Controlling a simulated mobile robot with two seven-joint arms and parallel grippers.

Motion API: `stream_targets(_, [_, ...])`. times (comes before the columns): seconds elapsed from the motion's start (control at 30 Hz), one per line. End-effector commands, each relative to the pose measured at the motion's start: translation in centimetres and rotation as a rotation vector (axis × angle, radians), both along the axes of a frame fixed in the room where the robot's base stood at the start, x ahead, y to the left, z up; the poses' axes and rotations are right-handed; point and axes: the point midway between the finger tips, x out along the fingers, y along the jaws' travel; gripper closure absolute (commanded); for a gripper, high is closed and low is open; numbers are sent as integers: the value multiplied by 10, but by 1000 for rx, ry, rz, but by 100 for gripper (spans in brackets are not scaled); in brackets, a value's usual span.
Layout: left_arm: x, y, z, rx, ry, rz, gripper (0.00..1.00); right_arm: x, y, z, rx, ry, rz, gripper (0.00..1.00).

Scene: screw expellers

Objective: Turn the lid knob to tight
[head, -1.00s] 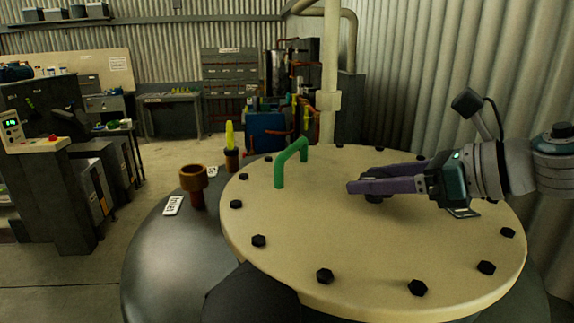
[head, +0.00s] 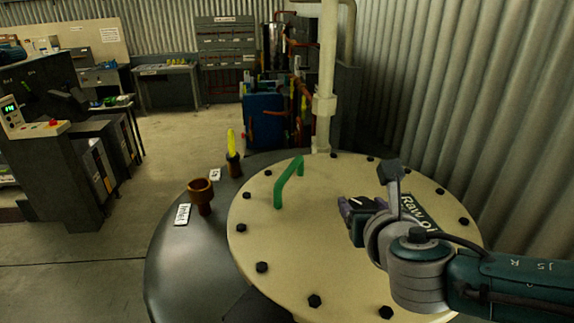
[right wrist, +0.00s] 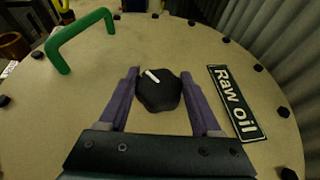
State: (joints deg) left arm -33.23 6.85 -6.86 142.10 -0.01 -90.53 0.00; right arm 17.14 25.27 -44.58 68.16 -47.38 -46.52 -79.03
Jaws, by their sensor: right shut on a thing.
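The lid knob (right wrist: 160,95) is a dark, faceted knob on the cream round lid (head: 262,215). It shows in the right wrist view with a short white mark on its top, slanting to the upper left. My right gripper (right wrist: 160,84) has its two purple fingers on either side of the knob and is shut on it. In the head view my right gripper (head: 352,205) is over the middle of the lid, and it and the wrist hide the knob. No marking for tight is readable around the knob. My left gripper is not in view.
A green handle (head: 288,180) rises from the lid, left of my gripper. A "Raw Oil" plate (right wrist: 238,103) lies right of the knob. Black bolts ring the lid's edge. A brown inlet cup (head: 201,192) and a yellow-topped fitting (head: 233,152) stand left of the lid.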

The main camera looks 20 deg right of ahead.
Motion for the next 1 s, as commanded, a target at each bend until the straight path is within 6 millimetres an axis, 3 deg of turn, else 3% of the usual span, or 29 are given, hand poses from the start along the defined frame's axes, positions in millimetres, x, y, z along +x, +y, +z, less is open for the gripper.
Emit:
stream_targets(0.5, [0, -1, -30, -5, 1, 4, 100, 2, 2, -4, 3, -4, -446, 90])
stream_targets(1.0, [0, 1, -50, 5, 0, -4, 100, 1, 0, -1, 0, -3, -629, 90])
